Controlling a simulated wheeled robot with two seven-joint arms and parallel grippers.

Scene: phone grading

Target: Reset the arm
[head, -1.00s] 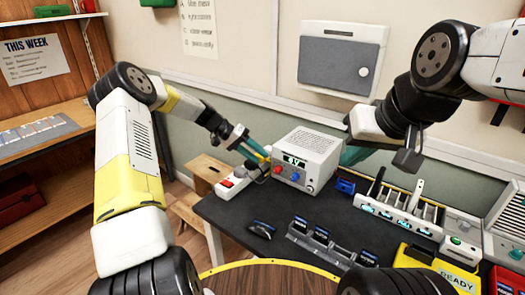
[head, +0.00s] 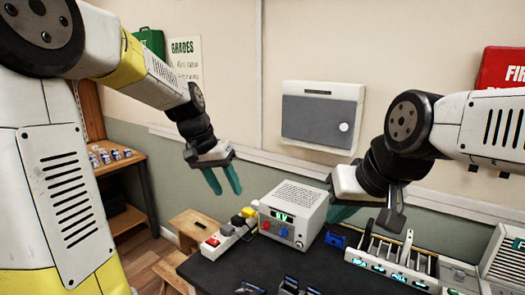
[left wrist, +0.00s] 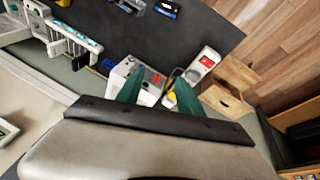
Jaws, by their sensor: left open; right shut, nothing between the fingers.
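My left gripper (head: 222,181) is raised above the back left of the dark table, its two green fingers apart with nothing between them. In the left wrist view its fingers (left wrist: 158,92) show with the power supply and power strip below and beyond them. My right gripper (head: 345,213) is at the right, in front of the wall and above the table's back. Its green fingers are partly hidden behind its own wrist and the power supply, and I see nothing held in it.
A white power supply (head: 297,208) with a lit green display stands at the table's back. A power strip (head: 222,240) with a red switch and yellow plug lies left of it. A white rack (head: 388,258) with upright slots stands right. A wooden stool (head: 196,226) is beside the table (head: 235,268).

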